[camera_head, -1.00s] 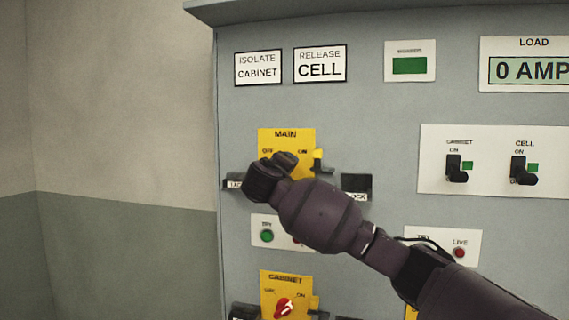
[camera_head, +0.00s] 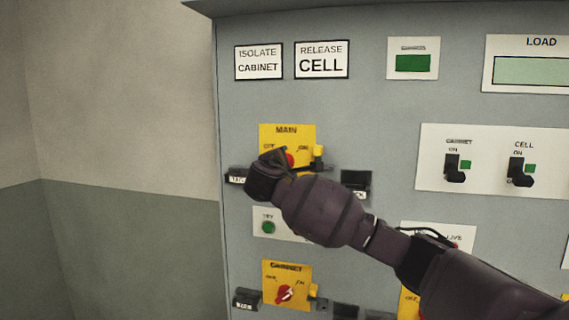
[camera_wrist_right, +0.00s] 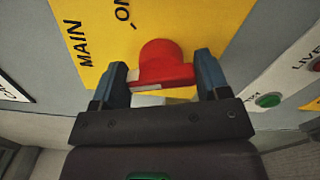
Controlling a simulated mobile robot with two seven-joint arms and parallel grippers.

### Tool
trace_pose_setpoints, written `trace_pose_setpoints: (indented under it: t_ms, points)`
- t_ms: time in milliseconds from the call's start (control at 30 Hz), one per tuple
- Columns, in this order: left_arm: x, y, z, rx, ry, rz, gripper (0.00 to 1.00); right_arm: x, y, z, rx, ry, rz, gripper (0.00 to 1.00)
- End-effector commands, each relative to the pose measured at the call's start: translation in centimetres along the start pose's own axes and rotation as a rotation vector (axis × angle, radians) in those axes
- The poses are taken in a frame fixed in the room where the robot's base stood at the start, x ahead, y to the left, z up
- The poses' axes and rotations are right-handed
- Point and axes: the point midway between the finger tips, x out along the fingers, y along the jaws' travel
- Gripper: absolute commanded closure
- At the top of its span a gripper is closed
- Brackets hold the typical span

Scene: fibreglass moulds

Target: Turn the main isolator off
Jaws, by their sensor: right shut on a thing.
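The main isolator is a yellow plate (camera_head: 302,133) marked MAIN, with OFF at left and ON at right, on the grey cabinet front. Its red knob (camera_head: 290,158) shows partly behind my right gripper (camera_head: 274,160). In the right wrist view the red knob (camera_wrist_right: 164,62) is between the two blue-grey fingers of my right gripper (camera_wrist_right: 160,75), which is shut on it. Which mark the knob points to is hard to tell. A yellow-topped catch (camera_head: 317,152) sits at the plate's right edge. My left gripper is not in view.
The CABINET isolator (camera_head: 268,289) with its own red knob is below. A white panel (camera_head: 487,160) with two black switches is at right. Black tagged blocks flank the main plate, one at left (camera_head: 237,176). The LOAD display (camera_head: 530,71) is blank.

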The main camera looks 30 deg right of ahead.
Motion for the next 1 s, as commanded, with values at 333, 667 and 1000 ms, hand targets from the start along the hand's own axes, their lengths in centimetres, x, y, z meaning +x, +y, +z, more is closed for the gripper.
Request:
trace_pose_setpoints:
  t_ms: [333,667,1000]
  points:
    - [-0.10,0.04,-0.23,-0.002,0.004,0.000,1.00,-0.04,0.10,-0.09,-0.274,0.001,0.000,0.55]
    - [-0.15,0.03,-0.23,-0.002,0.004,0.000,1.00,-0.05,0.09,-0.18,-0.412,0.003,-0.002,0.55]
    - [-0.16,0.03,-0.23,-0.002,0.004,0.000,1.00,-0.05,0.08,-0.20,-0.443,0.003,-0.002,0.55]
